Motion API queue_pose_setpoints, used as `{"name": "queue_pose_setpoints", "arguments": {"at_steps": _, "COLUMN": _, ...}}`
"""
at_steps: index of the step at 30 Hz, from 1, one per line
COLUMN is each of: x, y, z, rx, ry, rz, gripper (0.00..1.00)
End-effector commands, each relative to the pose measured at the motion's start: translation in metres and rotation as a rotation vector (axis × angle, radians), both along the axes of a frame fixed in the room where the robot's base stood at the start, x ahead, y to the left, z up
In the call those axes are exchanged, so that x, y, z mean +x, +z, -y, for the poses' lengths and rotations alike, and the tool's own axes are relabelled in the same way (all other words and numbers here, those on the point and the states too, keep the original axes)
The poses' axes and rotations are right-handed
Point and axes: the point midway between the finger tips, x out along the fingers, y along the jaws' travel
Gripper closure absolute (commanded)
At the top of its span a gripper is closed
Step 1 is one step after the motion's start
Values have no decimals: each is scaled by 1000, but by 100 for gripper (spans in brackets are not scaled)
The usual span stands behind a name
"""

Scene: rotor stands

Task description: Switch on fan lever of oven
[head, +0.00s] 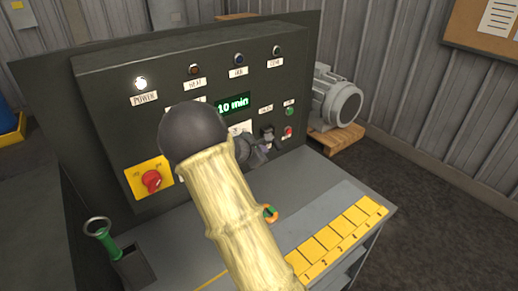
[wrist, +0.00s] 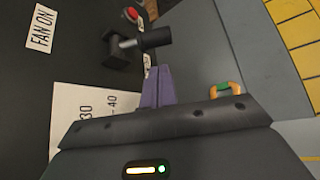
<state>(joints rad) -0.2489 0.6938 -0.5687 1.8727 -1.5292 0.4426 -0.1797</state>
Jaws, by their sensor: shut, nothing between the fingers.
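The oven's control panel (head: 110,120) stands upright behind the bench. The fan lever (wrist: 150,40) is a black handle on a metal stem from a black base, and it points right in the wrist view, away from the "FAN ON" label (wrist: 40,28). In the head view the lever (head: 268,132) is small and partly crowded by my gripper (head: 258,154). My arm hides part of the panel. In the wrist view the purple fingers of my gripper (wrist: 158,80) are shut and empty, just below the lever. I cannot tell whether they touch it.
A dial plate (wrist: 80,108) lies close beside the fingers. A red button (wrist: 130,14) is beyond the lever. A red switch (head: 151,181) is at lower left. A motor (head: 335,97) stands right of the oven.

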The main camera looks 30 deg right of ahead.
Motion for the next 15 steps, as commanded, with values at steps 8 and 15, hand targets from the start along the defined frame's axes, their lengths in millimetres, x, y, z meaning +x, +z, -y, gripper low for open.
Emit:
{"name": "queue_pose_setpoints", "arguments": {"at_steps": 8, "x": 16, "y": -21, "z": 33, "rx": -1, "ry": -3, "rz": -2, "gripper": 100}}
{"name": "queue_pose_setpoints", "arguments": {"at_steps": 15, "x": 22, "y": -30, "z": 43, "rx": 1, "ry": 0, "rz": 0, "gripper": 100}}
